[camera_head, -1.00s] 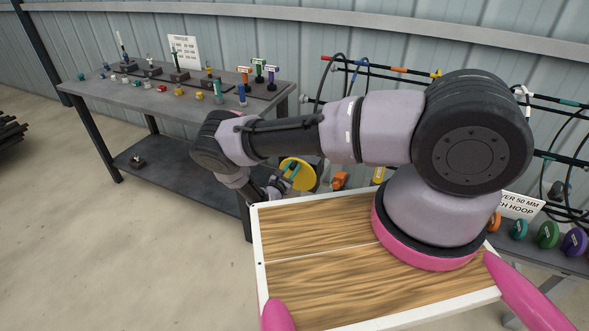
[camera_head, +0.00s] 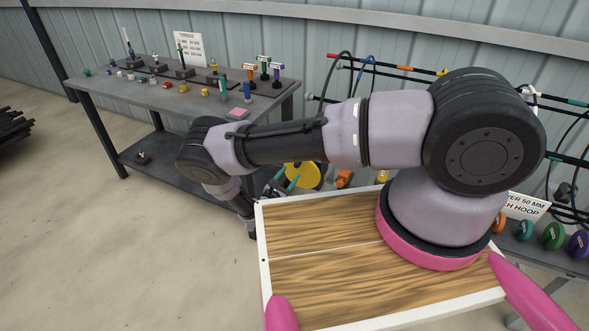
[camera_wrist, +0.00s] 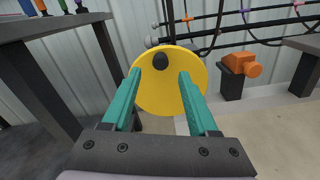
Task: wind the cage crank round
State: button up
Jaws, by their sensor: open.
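The cage crank is a yellow disc (camera_wrist: 152,97) with a dark knob (camera_wrist: 160,61) near its upper edge. In the wrist view it faces me straight ahead. My gripper (camera_wrist: 160,74) is open, its two teal fingers apart and empty. The knob shows in the gap between the fingertips, slightly above them; the fingers overlap the disc in the picture, and I cannot tell whether they touch it. In the head view the yellow disc (camera_head: 305,174) is partly hidden behind my gripper (camera_head: 287,182) and the wooden board.
A grey workbench (camera_head: 140,96) with small coloured parts stands left of the disc. An orange fitting on a dark post (camera_wrist: 240,66) stands right of it. Hoses and bars (camera_head: 385,66) run along the wall behind. A wood-topped board (camera_head: 320,225) is close in front.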

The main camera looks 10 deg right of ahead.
jog(key=v, duration=0.4)
jog(key=shift+r, duration=0.1)
dwell(0.3)
jog(key=s+d+r+m+g+y, duration=0.1)
jog(key=d+r+m+g, duration=0.35)
jog(key=r, duration=0.85)
jog(key=d+r+m+g+y, duration=0.15)
jog(key=r+m+g, duration=0.35)
jog(key=r+m, duration=0.6)
jog(key=s+d+r+m+g+y, duration=0.1)
jog(key=d+r+m+g, duration=0.35)
jog(key=r, duration=1.05)
jog(key=s+d+r+m+t+y, duration=0.2)
jog(key=s+r+m+t+y, duration=0.1)
jog(key=s+r, duration=0.7)
jog(key=s+d+r+m+t+y, duration=0.2)
jog(key=s+r+m+y, duration=0.4)
jog(key=s+r, duration=0.5)
notch_tip(320, 180, up, 4)
jog(key=shift+f+m+t, duration=0.2)
jog(key=shift+m+t, duration=0.3)
jog(key=shift+t, duration=0.3)
